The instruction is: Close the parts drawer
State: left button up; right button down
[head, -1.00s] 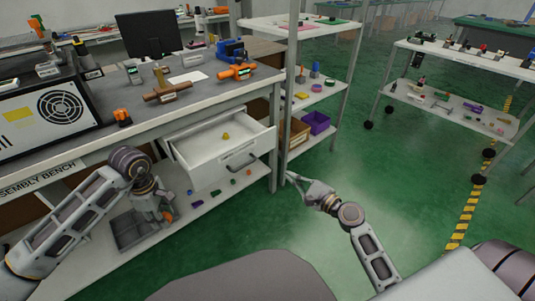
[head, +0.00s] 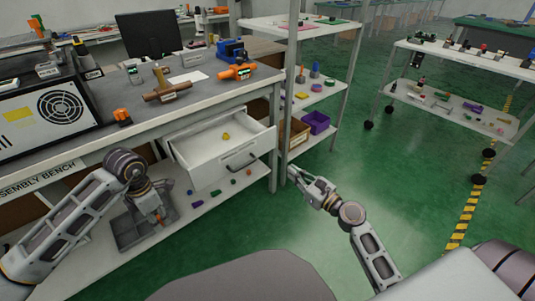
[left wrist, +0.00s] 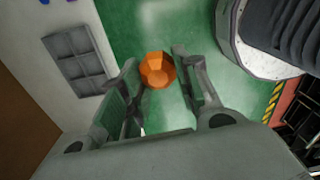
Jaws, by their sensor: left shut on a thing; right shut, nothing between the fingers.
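The white parts drawer (head: 205,176) is pulled out from under the assembly bench in the head view, with a dark handle (head: 241,160) on its front. A small yellow piece (head: 226,136) lies inside it. My left gripper (head: 160,214) is left of and below the drawer, shut on a small orange piece. The left wrist view shows this faceted orange piece (left wrist: 157,70) between the fingertips (left wrist: 155,75). My right gripper (head: 298,174) is shut and empty, right of the drawer near the bench leg, not touching the handle.
A grey compartment tray (head: 128,232) sits on the bench's lower shelf, beside several small coloured pieces. It also shows in the left wrist view (left wrist: 75,62). A shelf rack (head: 318,95) stands right of the drawer. Green floor (head: 350,140) is open to the right.

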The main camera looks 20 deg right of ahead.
jog(key=shift+w, duration=0.1)
dwell(0.6)
pick_arm(q)
jog(key=shift+f, duration=0.2)
pick_arm(e)
send_near(262, 149)
pick_arm(q)
jog(key=shift+f+b, duration=0.15)
jog(key=shift+b, duration=0.2)
jog(key=shift+f+b, duration=0.45)
pick_arm(e)
jog(key=shift+x, duration=3.5)
jog(key=shift+w+d+f, duration=0.1)
jog(key=shift+f, duration=0.05)
